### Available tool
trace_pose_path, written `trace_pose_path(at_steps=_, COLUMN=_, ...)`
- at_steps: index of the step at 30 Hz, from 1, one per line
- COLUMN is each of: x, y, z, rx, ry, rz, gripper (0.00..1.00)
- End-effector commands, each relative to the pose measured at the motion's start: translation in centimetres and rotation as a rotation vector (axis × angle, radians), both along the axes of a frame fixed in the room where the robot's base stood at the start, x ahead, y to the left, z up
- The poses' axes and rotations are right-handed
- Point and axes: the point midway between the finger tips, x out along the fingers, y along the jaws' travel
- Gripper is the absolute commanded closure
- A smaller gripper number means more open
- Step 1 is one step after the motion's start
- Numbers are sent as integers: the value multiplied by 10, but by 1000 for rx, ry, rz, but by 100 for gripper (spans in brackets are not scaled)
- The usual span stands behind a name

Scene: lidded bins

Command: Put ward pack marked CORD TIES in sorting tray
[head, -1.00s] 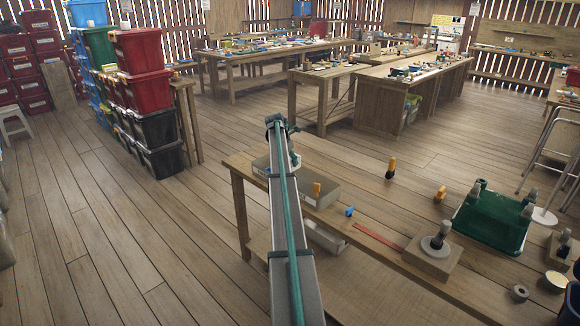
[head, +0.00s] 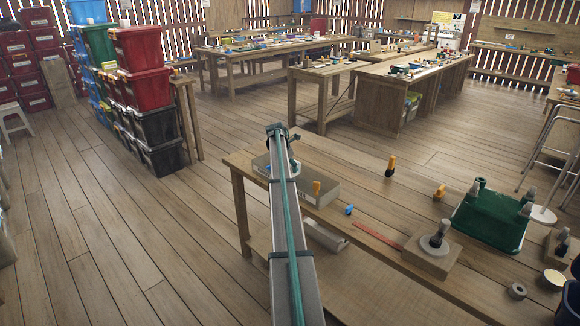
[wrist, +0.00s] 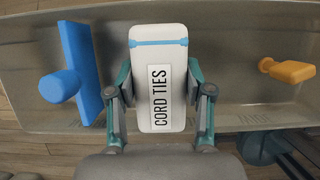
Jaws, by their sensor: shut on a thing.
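The ward pack (wrist: 172,55) is a white, rounded pack with a blue band near its top and a label reading CORD TIES. My gripper (wrist: 160,95) is shut on it, one finger on each side, in the wrist view. The pack is upright in that view, in front of a grey tray (wrist: 235,85); I cannot tell if they touch. In the tray are a blue plate with a round knob (wrist: 60,86) at left and an orange-handled piece (wrist: 287,70) at right.
The bench (head: 345,160) also holds a small blue piece (head: 349,209), a red strip (head: 377,236), orange-topped pieces and an upturned green bin (head: 490,222). Stacked bins (head: 140,50) stand at left.

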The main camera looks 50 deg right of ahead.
Motion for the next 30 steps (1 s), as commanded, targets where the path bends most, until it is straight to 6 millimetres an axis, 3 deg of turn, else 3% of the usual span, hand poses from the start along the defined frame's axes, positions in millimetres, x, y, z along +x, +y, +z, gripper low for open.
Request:
trace_pose_path(at_steps=8, x=0, y=0, z=-5, rx=-1, ry=-1, rz=0, gripper=84)
trace_pose_path(at_steps=9, x=0, y=0, z=-5, rx=-1, ry=0, rz=0, gripper=47)
trace_pose_path(at_steps=13, x=0, y=0, z=-5, rx=0, ry=0, rz=0, gripper=26)
trace_pose_path(at_steps=23, x=0, y=0, z=-5, rx=0, ry=0, rz=0, gripper=24)
trace_pose_path(at_steps=30, x=0, y=3, z=13, rx=-1, ry=-2, rz=1, gripper=24)
